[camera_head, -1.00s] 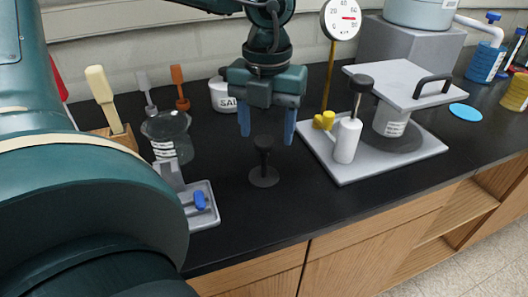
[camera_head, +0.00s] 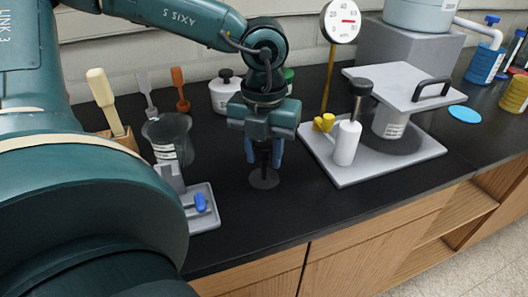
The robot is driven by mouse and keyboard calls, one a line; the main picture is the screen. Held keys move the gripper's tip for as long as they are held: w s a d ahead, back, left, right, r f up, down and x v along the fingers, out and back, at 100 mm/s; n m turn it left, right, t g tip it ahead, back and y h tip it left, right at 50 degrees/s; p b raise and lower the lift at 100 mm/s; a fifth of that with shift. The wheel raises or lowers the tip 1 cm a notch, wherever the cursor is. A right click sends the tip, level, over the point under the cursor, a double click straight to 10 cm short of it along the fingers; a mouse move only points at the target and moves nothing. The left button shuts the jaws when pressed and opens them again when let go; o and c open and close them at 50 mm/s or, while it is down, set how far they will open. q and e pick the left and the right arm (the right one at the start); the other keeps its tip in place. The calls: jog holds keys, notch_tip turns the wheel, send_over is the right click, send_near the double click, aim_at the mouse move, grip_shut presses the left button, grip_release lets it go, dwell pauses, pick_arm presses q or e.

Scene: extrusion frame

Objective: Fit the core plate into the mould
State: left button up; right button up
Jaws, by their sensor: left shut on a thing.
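My left gripper (camera_head: 264,158) points straight down over the bench. Its blue fingers are closed around the upright black knob of a dark round plate, likely the core plate (camera_head: 264,181). The plate's disc shows below the fingertips, low over or on the black bench top; I cannot tell whether it touches. The gripper hides most of the knob. I cannot identify the mould for certain; a pale cylinder (camera_head: 388,124) stands under a grey plate with a black handle (camera_head: 402,86) on the right. My right gripper is not in view.
A grey base board (camera_head: 365,172) carries a white lever pump (camera_head: 346,143) and a gauge (camera_head: 341,20) stands behind. A glass beaker (camera_head: 167,138), a grey tray (camera_head: 205,218) and a salt jar (camera_head: 223,96) stand nearby. The bench front is clear.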

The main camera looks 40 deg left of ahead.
pick_arm(q)
jog(key=c, duration=0.4)
jog(key=shift+r, duration=0.1)
notch_tip(320, 180, up, 18)
jog(key=shift+f+p, duration=0.1)
jog(key=shift+p, duration=0.2)
